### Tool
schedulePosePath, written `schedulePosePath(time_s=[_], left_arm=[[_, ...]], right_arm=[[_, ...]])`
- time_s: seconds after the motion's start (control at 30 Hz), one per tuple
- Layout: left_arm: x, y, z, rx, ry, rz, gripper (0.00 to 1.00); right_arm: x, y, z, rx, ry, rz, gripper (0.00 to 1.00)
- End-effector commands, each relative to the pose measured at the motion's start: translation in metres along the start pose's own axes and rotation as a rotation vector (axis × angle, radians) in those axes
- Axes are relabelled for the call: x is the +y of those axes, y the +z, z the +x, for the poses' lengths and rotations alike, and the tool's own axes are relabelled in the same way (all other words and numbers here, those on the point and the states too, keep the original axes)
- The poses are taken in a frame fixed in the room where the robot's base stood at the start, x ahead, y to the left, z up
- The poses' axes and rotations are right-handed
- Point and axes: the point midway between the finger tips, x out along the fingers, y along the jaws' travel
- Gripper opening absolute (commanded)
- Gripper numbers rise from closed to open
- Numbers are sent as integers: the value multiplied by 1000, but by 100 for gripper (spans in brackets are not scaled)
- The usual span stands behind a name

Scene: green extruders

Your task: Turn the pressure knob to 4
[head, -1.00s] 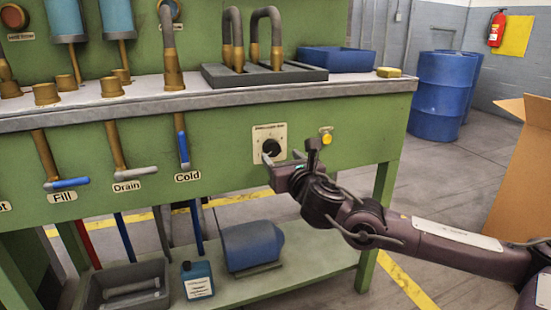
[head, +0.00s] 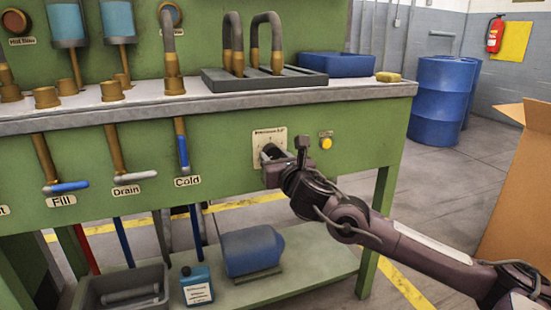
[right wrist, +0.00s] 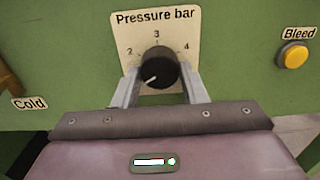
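The black pressure knob (right wrist: 157,70) sits on a pale plate (right wrist: 122,28) marked "Pressure bar" with 2, 3 and 4. Its white pointer line aims to the lower left, below the 2. In the right wrist view my right gripper (right wrist: 160,75) has one finger on each side of the knob, very close to its sides. I see no clear grip on it, and the fingers stand apart. In the head view the right gripper (head: 270,165) covers most of the knob, and the plate (head: 268,135) shows above it. My left gripper is not in view.
A yellow Bleed button (right wrist: 294,55) is right of the knob. The Cold lever (head: 183,150) hangs to the left on the green panel. Above is the grey counter edge (head: 230,101); below, a shelf holds a blue bottle (head: 197,285) and a blue motor (head: 252,250).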

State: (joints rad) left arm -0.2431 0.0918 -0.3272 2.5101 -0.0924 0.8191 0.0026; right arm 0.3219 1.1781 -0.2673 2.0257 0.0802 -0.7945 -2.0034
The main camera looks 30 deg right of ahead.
Motion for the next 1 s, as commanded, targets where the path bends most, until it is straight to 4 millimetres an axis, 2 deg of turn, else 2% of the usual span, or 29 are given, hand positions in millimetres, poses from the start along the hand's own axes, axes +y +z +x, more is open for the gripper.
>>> schedulePosePath(time_s=[0.03,0.13,0.17,0.57,1.0], left_arm=[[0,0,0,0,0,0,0],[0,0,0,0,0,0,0],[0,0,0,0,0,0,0],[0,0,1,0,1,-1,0],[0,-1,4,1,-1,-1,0]], right_arm=[[0,0,0,0,0,0,30],[0,0,0,0,0,0,17],[0,0,0,0,0,0,16],[0,0,0,0,0,94,16],[1,1,0,1,0,471,16]])
